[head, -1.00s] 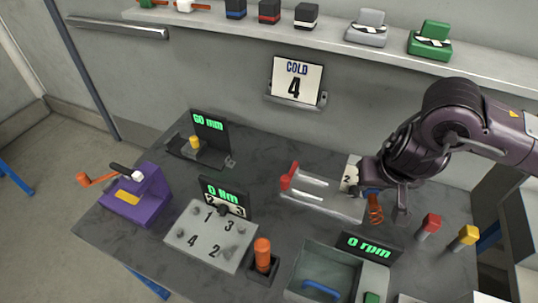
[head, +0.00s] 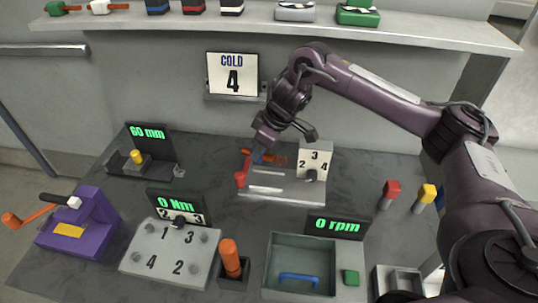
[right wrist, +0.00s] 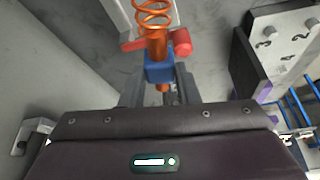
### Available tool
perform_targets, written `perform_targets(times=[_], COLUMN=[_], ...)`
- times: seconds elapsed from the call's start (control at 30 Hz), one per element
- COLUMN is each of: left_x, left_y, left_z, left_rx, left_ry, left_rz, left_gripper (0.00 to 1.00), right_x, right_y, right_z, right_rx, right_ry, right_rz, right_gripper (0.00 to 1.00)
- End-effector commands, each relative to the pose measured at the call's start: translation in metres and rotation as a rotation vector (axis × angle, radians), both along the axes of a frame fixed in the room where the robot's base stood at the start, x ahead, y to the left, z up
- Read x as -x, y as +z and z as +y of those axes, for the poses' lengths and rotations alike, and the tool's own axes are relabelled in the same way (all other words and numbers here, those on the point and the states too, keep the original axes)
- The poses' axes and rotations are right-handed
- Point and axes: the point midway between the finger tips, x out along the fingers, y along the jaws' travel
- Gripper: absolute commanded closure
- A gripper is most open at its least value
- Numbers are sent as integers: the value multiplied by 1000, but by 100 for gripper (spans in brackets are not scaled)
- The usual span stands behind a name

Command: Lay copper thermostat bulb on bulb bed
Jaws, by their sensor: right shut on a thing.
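The copper thermostat bulb shows in the right wrist view as an orange rod and coil (right wrist: 156,38) with a blue sleeve (right wrist: 160,70). My right gripper (right wrist: 159,85) is shut on the blue sleeve. In the head view the right gripper (head: 259,150) holds the copper bulb (head: 277,160) roughly level, over the back left of the bulb bed. The bulb bed (head: 285,196) is a light plate with pale strips, a red lever (head: 241,178) at its left and a numbered dial block at its right. Contact between bulb and bed cannot be told. My left gripper is not in view.
The dial block (head: 316,160) stands right of the bulb. A "COLD 4" sign (head: 232,74) hangs on the wall behind. The 0 rpm display (head: 336,227) and a grey tray (head: 270,268) are in front. Red (head: 391,188) and yellow (head: 427,193) posts stand to the right.

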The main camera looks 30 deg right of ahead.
Motion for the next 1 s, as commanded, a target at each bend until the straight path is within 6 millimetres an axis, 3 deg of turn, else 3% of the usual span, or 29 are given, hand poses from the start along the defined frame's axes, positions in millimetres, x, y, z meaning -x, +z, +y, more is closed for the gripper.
perform_targets(times=[0.1,0.3,1.0], left_x=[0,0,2], left_y=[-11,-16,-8], left_z=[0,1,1], left_rx=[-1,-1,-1], left_ry=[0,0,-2], left_rz=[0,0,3], left_gripper=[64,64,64], right_x=[-8,-14,-14], right_y=[-21,-35,-35], right_z=[-16,-32,-35], right_rx=[-3,-1,-2], right_ry=[93,195,217], right_rz=[4,0,-6], right_gripper=[94,94,94])
